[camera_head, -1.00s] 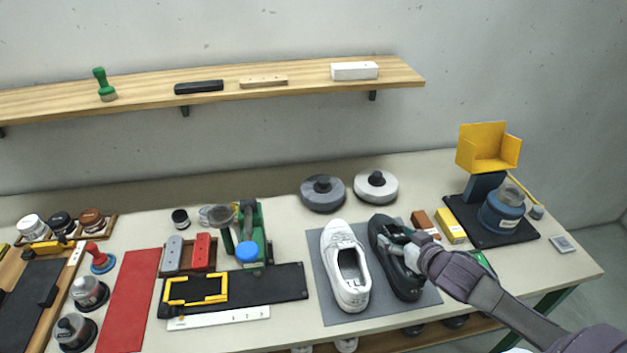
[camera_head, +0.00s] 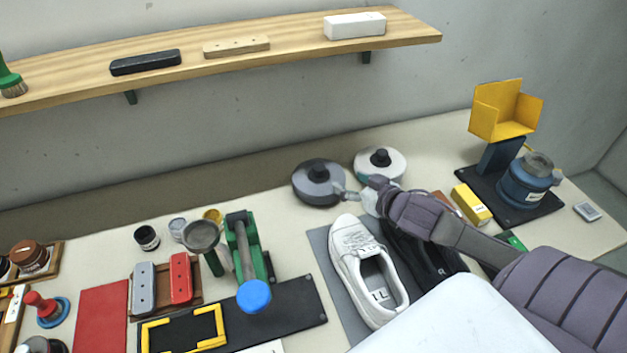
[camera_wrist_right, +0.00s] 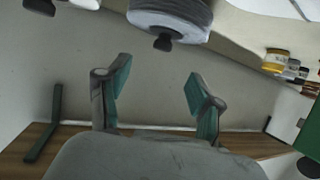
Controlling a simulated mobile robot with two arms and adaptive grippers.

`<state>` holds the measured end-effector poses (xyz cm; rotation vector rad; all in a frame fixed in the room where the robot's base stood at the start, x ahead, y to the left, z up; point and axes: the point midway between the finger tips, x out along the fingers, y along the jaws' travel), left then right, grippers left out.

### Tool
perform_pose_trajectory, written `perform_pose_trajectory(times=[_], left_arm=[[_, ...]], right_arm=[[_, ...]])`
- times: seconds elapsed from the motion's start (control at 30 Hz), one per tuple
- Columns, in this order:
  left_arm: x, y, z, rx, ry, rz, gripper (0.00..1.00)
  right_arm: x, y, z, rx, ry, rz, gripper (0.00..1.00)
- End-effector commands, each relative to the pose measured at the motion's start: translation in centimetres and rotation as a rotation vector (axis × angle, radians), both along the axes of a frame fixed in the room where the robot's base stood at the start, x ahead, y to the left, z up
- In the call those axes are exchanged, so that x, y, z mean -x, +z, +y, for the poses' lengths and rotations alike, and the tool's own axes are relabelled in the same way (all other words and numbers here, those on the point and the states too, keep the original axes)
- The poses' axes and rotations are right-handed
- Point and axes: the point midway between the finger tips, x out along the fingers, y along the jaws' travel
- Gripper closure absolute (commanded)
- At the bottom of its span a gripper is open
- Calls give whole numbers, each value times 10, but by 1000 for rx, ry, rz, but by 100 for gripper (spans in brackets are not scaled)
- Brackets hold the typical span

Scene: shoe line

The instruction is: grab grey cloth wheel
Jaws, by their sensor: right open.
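The grey cloth wheel (camera_head: 318,184), a dark grey disc with a black knob on top, lies flat at the back of the table. My right gripper (camera_head: 352,194) is just right of it, fingers pointing left towards its edge. In the right wrist view the open fingers (camera_wrist_right: 155,90) have nothing between them. A greyish wheel with a dark knob (camera_wrist_right: 170,20), which looks like the grey one, shows beyond them at the top, cut off by the frame. A white wheel (camera_head: 390,160) with a black knob lies right of the grey one, partly behind my gripper. My left gripper is not in view.
A white shoe (camera_head: 366,270) and a dark shoe (camera_head: 445,262) stand on a grey mat in front of the wheels. A green tool (camera_head: 243,245) stands to the left. A yellow box (camera_head: 471,204) and a blue jar (camera_head: 527,182) are to the right.

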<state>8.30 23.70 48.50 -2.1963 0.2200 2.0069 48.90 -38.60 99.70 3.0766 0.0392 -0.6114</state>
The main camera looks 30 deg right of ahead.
Motion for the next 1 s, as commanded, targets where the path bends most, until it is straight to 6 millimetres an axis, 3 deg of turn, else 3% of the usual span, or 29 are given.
perform_pose_trajectory(times=[0.5,0.83,1.0], left_arm=[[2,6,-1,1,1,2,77],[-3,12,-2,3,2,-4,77],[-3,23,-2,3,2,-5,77]], right_arm=[[-67,-26,2,-1,-1,-4,35],[-88,-33,4,-1,0,-2,35],[-111,-37,9,-1,-1,-3,35]])
